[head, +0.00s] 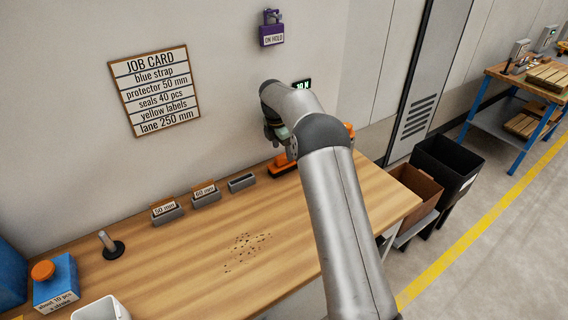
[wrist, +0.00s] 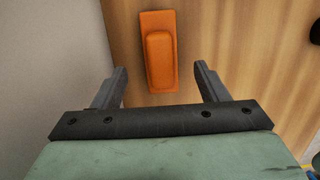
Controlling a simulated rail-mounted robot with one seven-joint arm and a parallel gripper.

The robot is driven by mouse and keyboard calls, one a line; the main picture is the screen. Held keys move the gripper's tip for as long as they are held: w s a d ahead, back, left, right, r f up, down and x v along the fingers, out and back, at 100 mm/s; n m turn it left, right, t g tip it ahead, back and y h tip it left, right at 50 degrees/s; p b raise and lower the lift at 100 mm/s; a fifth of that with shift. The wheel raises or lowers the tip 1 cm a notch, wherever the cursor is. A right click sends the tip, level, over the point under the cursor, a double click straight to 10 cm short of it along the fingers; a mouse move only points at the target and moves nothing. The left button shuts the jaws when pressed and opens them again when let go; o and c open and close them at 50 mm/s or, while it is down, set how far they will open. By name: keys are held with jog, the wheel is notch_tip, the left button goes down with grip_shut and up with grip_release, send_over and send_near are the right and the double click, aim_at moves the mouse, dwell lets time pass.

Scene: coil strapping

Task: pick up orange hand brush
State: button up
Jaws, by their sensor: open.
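The orange hand brush (wrist: 158,52) lies on the wooden bench, seen from above in the wrist view. In the head view part of the orange hand brush (head: 283,165) shows at the back of the bench, partly hidden by my arm. My gripper (wrist: 160,82) is open and empty, with one finger on each side of the brush's near end in the picture. The gap between brush and fingers is clear on both sides. I cannot tell how high the fingers are above it. In the head view my gripper is mostly hidden behind my arm.
The wooden bench (head: 190,262) has dark crumbs (head: 247,248) in its middle. Small grey label bins (head: 205,196) stand along the wall, left of the brush. A wall rises close behind the brush.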

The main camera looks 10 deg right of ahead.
aim_at(283, 155)
jog(key=shift+w+d+f+p, duration=0.1)
jog(key=shift+f+p, duration=0.2)
jog(key=shift+f, duration=0.6)
jog(key=shift+s+d+f+p, duration=0.15)
jog(key=shift+f+p, duration=0.15)
jog(key=shift+f, duration=0.65)
jog(key=shift+w+d+f+p, duration=0.15)
jog(key=shift+f+p, duration=0.15)
jog(key=shift+f, duration=0.6)
jog(key=c, duration=1.1)
